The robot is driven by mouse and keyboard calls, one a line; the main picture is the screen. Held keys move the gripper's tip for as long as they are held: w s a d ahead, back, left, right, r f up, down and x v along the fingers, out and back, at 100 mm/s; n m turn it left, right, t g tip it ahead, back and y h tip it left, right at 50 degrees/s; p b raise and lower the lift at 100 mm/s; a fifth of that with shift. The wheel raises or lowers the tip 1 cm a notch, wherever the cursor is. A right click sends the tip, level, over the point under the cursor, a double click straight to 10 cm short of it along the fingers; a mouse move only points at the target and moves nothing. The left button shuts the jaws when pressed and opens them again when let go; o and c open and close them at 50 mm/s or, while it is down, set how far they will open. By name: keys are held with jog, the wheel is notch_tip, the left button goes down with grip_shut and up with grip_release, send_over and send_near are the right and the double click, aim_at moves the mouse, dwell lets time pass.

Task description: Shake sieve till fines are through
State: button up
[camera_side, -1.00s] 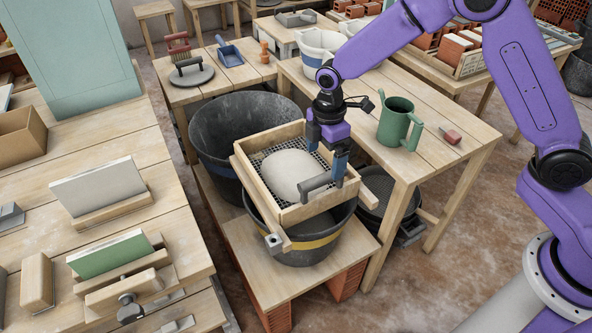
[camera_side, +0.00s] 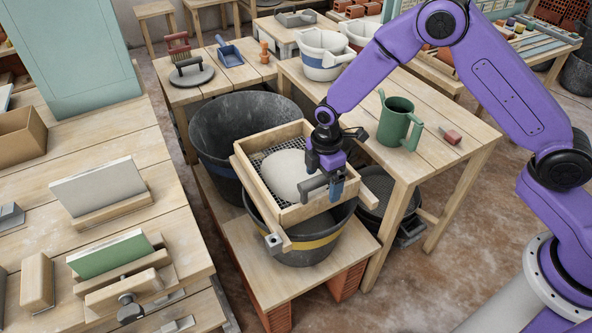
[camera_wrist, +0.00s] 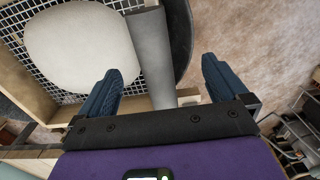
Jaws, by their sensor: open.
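The sieve (camera_side: 250,180) is a square wooden frame with dark wire mesh, resting on a black bucket with a yellow band (camera_side: 303,252). A smooth pale heap (camera_side: 287,175) lies on the mesh and also fills the upper left of the wrist view (camera_wrist: 82,45). A grey bar-like handle (camera_side: 314,184) is at the sieve's near right side. My gripper (camera_side: 333,188) is over that side. In the wrist view its blue fingers (camera_wrist: 162,66) are apart, with the grey handle (camera_wrist: 153,50) between them in the picture; contact is not visible. The bucket's inside is mostly hidden.
A larger black bucket (camera_side: 222,120) stands behind the sieve. A dark round sieve or tub (camera_side: 376,186) is below that table.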

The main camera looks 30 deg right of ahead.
jog(key=c, duration=1.7)
jog(key=shift+s, duration=3.2)
jog(key=w, duration=0.6)
jog(key=shift+w, duration=0.2)
